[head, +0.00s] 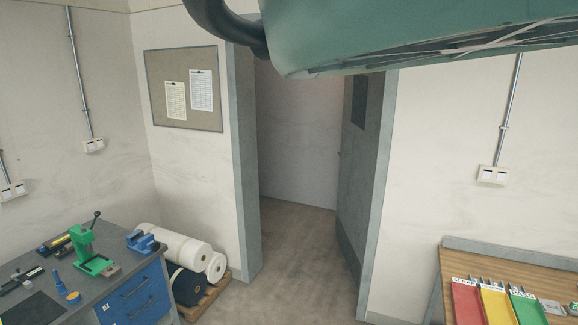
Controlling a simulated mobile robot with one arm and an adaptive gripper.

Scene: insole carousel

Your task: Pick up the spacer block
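I cannot make out a spacer block for certain in the head view. A small brownish block (112,271) sits at the foot of the green hand press (91,247) on the left workbench, but I cannot tell what it is. My gripper is not in view.
The grey workbench (120,285) with blue drawers also bears a blue vise (142,242) and small tools. White rolls (174,245) and a dark roll (187,284) lie on a pallet beside it. A wooden table (498,267) at right holds red, yellow and green trays. The doorway floor (300,235) is clear.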

